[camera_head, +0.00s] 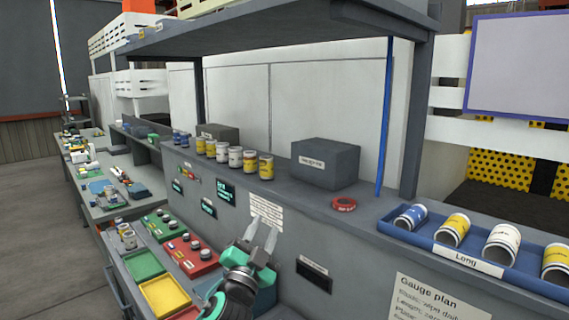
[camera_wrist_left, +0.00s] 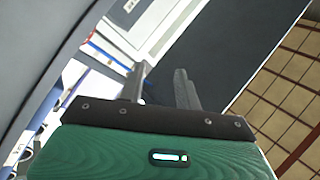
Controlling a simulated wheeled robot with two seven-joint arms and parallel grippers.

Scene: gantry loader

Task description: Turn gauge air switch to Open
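My left gripper (camera_head: 263,228) is raised in front of the grey console face, over the right end of the coloured trays. Its two fingers stand apart with nothing between them; they also show apart and empty in the left wrist view (camera_wrist_left: 158,80). I cannot make out a gauge air switch for certain. The console face carries small dark display plates (camera_head: 225,190), a white text label (camera_head: 266,212) partly behind the fingers, and a dark plate (camera_head: 314,274) right of the gripper. The gripper and arm hide part of the console. My right gripper is not in view.
A green panel (camera_head: 158,228) and a red panel (camera_head: 189,262) with knobs lie left of the gripper. A yellow tray (camera_head: 165,296) is nearer. The ledge above holds several cans, a grey box (camera_head: 325,163), a red ring (camera_head: 344,204) and a blue tray (camera_head: 468,262).

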